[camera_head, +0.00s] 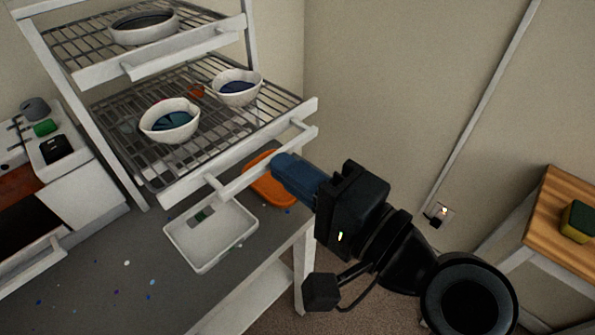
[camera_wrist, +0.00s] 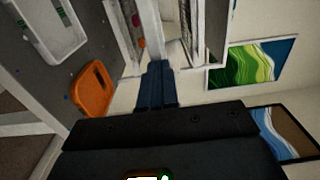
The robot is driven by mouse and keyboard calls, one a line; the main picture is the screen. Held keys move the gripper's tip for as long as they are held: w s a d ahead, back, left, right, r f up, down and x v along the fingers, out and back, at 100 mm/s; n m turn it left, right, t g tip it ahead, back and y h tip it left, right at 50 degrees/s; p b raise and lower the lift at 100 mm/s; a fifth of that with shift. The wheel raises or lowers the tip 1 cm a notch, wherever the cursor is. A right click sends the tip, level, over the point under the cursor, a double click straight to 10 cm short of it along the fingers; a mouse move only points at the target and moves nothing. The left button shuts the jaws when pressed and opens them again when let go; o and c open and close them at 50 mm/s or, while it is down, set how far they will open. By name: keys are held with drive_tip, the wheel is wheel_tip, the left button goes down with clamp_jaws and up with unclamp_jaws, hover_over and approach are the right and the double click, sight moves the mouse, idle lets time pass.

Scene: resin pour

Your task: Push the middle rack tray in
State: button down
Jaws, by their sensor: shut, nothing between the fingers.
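The middle rack tray (camera_head: 205,115) is a wire shelf with a white front rail and a bar handle (camera_head: 270,160), and it sticks out from the white rack. Two white bowls stand on it, one with teal content (camera_head: 170,121) and one with dark blue content (camera_head: 237,88). My gripper (camera_head: 283,164) has blue fingers, shut and empty, with the tips at the handle's right part. I cannot tell if they touch it. In the wrist view the shut fingers (camera_wrist: 157,82) point at a pale bar (camera_wrist: 148,35).
An upper tray (camera_head: 100,70) holds another bowl (camera_head: 144,27). Below are a white bin (camera_head: 212,255) and an orange object (camera_head: 268,188) on the grey bench (camera_head: 110,285). A wooden-topped table (camera_head: 555,205) with a sponge (camera_head: 578,221) stands at right. Wall pictures (camera_wrist: 252,75) show in the wrist view.

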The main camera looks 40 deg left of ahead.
sight(214, 121)
drive_tip(key=a, duration=1)
drive_tip(key=w+a, duration=0.1)
drive_tip(key=a, duration=0.4)
drive_tip(key=shift+w+a, duration=0.1)
drive_tip(key=shift+a, duration=0.25)
drive_tip(key=shift+a+r, duration=0.1)
drive_tip(key=shift+a, duration=0.05)
drive_tip(key=shift+r, duration=0.1)
